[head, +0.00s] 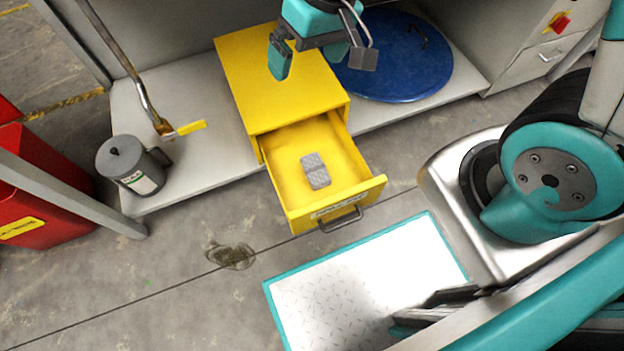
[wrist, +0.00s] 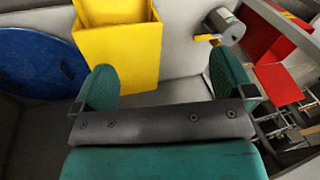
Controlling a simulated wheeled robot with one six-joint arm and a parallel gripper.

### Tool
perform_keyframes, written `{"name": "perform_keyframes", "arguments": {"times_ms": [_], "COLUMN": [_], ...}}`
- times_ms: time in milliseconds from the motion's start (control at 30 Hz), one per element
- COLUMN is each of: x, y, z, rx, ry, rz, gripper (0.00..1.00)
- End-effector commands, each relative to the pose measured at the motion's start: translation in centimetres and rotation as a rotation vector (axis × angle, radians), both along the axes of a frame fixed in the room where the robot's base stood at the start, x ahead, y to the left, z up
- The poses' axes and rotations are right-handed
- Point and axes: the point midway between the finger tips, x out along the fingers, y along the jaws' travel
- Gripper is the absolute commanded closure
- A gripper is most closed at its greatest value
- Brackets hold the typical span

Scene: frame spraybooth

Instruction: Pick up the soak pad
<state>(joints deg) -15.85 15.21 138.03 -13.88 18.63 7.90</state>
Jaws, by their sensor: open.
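The soak pad appears to be the small grey patterned block (head: 315,171) lying flat inside the open drawer (head: 348,193) of a yellow cabinet (head: 275,75), in the head view. My gripper (head: 282,55) is above the cabinet's top, behind the drawer and apart from the pad. In the wrist view my gripper (wrist: 165,76) shows two teal fingers spread wide with nothing between them. The yellow cabinet (wrist: 118,50) also shows there, beyond the fingers. The pad does not show in the wrist view.
A blue round lid (head: 400,60) lies right of the cabinet. A grey can (head: 130,166) and a yellow-tipped brush (head: 180,129) are at left on the grey shelf (head: 205,168). A red bin (head: 45,185) stands at far left. The drawer is open at the top.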

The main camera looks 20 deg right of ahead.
Motion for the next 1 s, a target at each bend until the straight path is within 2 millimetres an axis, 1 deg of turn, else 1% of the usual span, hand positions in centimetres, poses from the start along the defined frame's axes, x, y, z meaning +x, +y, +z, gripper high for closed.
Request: {"name": "perform_keyframes", "arguments": {"times_ms": [33,67,100,167,200,300,400,433,667,900,1000], "x": [1.2,1.9,2.7,3.6,4.0,4.5,4.6,4.6,4.8,5.4,5.7], "y": [-0.4,-0.7,-1.1,-1.8,-2.4,-3.5,-4.4,-4.6,-5.1,-5.1,-5.1], "z": [-7.4,-10.3,-13.9,-19.0,-22.1,-28.3,-32.4,-33.2,-37.3,-42.9,-44.9], "rx": [-0.032,-0.05,-0.074,-0.111,-0.133,-0.181,-0.212,-0.22,-0.236,-0.235,-0.234], "ry": [0.018,0.019,0.016,0.011,0.008,-0.004,-0.017,-0.019,-0.028,-0.026,-0.027], "rz": [-0.043,-0.072,-0.104,-0.146,-0.169,-0.21,-0.231,-0.236,-0.246,-0.247,-0.247], "gripper": [0.0,0.0,0.0,0.0,0.0,0.0,0.0,0.0,0.0,0.0,0.0]}}
